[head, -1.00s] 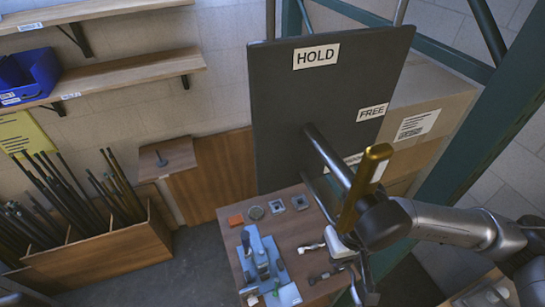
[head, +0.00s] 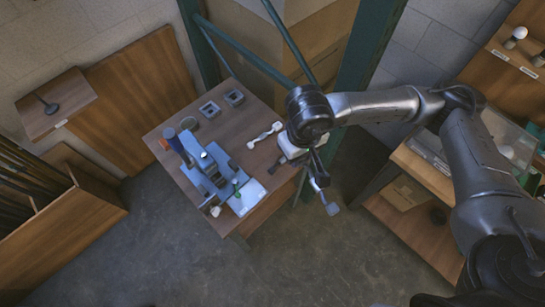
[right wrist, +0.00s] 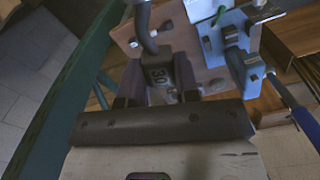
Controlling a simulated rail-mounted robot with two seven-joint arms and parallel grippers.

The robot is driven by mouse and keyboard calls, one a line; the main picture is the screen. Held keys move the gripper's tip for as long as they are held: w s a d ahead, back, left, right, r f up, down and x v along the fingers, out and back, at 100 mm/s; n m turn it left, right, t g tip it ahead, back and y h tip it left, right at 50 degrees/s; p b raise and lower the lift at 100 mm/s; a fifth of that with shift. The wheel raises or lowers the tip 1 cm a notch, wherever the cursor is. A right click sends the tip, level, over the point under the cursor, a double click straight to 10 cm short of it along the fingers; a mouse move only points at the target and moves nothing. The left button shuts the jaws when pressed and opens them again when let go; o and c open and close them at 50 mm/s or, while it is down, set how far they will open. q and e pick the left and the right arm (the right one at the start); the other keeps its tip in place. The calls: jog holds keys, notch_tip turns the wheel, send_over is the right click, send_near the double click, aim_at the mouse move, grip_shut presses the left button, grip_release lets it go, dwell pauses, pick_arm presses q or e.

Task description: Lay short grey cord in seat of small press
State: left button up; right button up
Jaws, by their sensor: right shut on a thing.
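The small press (head: 205,172) is blue and stands on the small wooden table, left of my right gripper; which part is its seat cannot be made out. It also shows at upper right in the right wrist view (right wrist: 244,66). My right gripper (head: 312,168) is by the table's right edge, apart from the press. In the right wrist view it is shut on a dark block marked 30 (right wrist: 158,74), with a thick, curved grey cord-like length (right wrist: 146,28) running up from it. This appears to be the short grey cord. My left gripper is out of view.
Two square grey pieces (head: 209,109) and a round one lie at the table's back. A pale dumbbell-shaped piece (head: 265,134) lies between press and gripper. A green post (head: 368,75) rises behind. Shelves (head: 430,170) stand right; floor in front is clear.

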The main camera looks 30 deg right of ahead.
jog(key=w+d+f+m+b, duration=0.2)
jog(key=d+f+b, duration=0.3)
jog(key=f+b, duration=0.4)
jog(key=w+d+f+m+b, duration=0.2)
jog(key=d+f+m+b, duration=0.15)
jog(key=f+b, duration=0.6)
jog(key=w+d+f+m+p, duration=0.2)
jog(key=w+d+m, duration=0.4)
jog(key=m, duration=0.3)
jog(key=shift+d+f+p, duration=0.3)
jog(key=shift+d+p, duration=0.15)
jog(key=shift+p, duration=0.05)
jog(key=shift+w, duration=0.1)
